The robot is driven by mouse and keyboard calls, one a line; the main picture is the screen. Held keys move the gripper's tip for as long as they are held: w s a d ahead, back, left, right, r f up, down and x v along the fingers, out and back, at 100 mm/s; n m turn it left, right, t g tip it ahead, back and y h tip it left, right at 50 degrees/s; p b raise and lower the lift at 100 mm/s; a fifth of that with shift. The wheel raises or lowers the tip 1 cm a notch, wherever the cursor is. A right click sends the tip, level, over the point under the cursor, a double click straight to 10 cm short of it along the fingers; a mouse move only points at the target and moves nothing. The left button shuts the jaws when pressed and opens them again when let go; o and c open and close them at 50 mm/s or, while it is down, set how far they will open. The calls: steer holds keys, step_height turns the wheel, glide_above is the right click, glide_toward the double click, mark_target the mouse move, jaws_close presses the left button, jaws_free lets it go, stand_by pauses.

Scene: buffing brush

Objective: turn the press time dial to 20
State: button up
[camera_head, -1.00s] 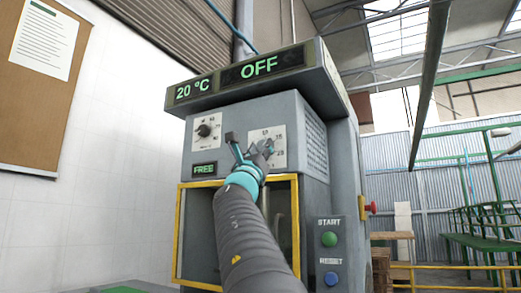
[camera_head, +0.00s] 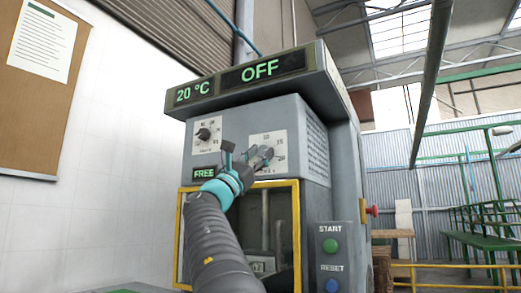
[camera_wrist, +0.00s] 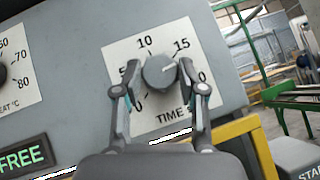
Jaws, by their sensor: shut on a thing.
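The press time dial (camera_wrist: 158,72) is a round grey knob on a white scale plate marked 0, 5, 10, 15 and a partly covered 20. Its light pointer line aims right and slightly up, seemingly between 15 and 20. My gripper (camera_wrist: 157,66) has one finger on each side of the knob and is shut on it. In the head view my gripper (camera_head: 262,156) is at the right-hand plate (camera_head: 280,141) of the press (camera_head: 318,150), hiding most of the dial. The right finger partly covers the 20.
A heat dial (camera_head: 203,134) sits to the left, above a green FREE display (camera_head: 204,172). The top displays read 20 °C and OFF (camera_head: 261,68). A yellow-framed door (camera_head: 297,235) lies below. Green START (camera_head: 330,245) and blue RESET (camera_head: 332,285) buttons are at lower right.

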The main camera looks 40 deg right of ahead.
steer(key=m+g, duration=0.2)
steer(key=m, duration=0.1)
steer(key=m+g+y+p, duration=0.1)
steer(key=m+g, duration=0.1)
steer(key=g, duration=0.1)
steer(key=shift+w+r+m, duration=0.1)
steer(key=shift+w+m, duration=0.1)
steer(key=shift+m, duration=0.2)
steer(key=shift+a+m+g+y, duration=0.1)
steer(key=shift+m+g+y, duration=0.7)
steer(key=shift+m+g, duration=0.65)
steer(key=shift+m+t, duration=0.25)
steer(key=o, duration=1.1)
steer(key=shift+o, duration=0.2)
steer(key=shift+a, duration=0.1)
steer(key=v, duration=1.1)
steer(key=shift+w+a, duration=0.15)
steer(key=shift+a, duration=0.15)
steer(key=shift+f, duration=0.25)
